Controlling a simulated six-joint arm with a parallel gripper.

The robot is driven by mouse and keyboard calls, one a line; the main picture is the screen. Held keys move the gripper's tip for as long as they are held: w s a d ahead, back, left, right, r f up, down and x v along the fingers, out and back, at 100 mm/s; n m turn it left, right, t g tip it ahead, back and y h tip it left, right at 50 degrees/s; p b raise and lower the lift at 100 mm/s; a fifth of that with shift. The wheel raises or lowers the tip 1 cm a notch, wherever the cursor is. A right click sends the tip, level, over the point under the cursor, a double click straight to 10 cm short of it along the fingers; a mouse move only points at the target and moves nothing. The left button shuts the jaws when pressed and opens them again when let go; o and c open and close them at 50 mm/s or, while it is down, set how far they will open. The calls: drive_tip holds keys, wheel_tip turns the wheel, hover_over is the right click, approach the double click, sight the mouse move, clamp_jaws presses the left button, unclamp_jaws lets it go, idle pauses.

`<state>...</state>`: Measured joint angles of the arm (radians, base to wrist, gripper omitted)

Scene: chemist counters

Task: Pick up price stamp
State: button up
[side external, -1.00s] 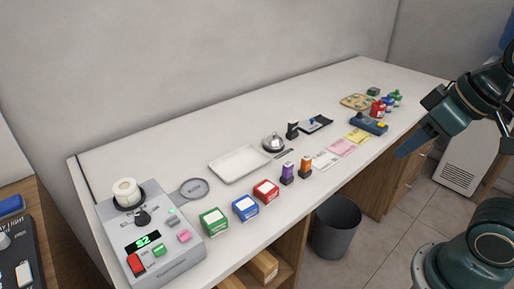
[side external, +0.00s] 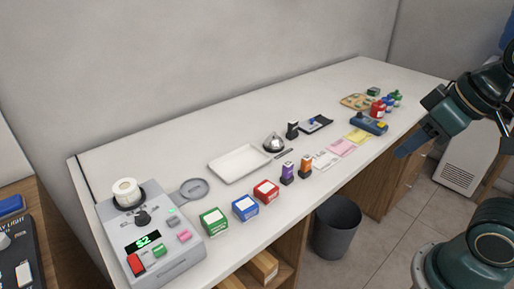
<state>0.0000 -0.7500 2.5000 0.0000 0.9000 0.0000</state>
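Several stamp-like items stand on the white counter (side external: 330,95); I cannot tell which is the price stamp. A purple stamp (side external: 288,172) and an orange stamp (side external: 306,167) stand upright side by side near the front edge. A black upright stamp-like item (side external: 292,129) stands behind them, next to a dark pad (side external: 316,124) with a small blue-topped item on it. My gripper (side external: 405,151) hangs at the right, in front of the counter's edge, apart from all of these. Its fingers are seen side-on, so its opening is hidden.
A grey machine (side external: 150,245) stands at the left end. Green, blue and red boxes (side external: 266,191), a white tray (side external: 240,163) and a silver bell (side external: 273,143) lie between. Papers (side external: 342,147), a blue device (side external: 368,125) and bottles (side external: 379,107) are at right. The counter's back strip is clear.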

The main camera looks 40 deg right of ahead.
drive_tip(key=shift+o, duration=0.4)
drive_tip(key=shift+o, duration=0.7)
drive_tip(key=shift+w, duration=0.1)
drive_tip(key=w+n+g, duration=0.3)
drive_tip(key=w+n, duration=0.6)
drive_tip(key=w, duration=0.5)
drive_tip(key=w+f+n+g, duration=0.2)
drive_tip(key=w+f+n, duration=0.7)
drive_tip(key=w, duration=0.4)
drive_tip(key=shift+w+f+g, duration=0.2)
drive_tip(key=shift+w+g, duration=0.1)
drive_tip(key=shift+d+f, duration=0.1)
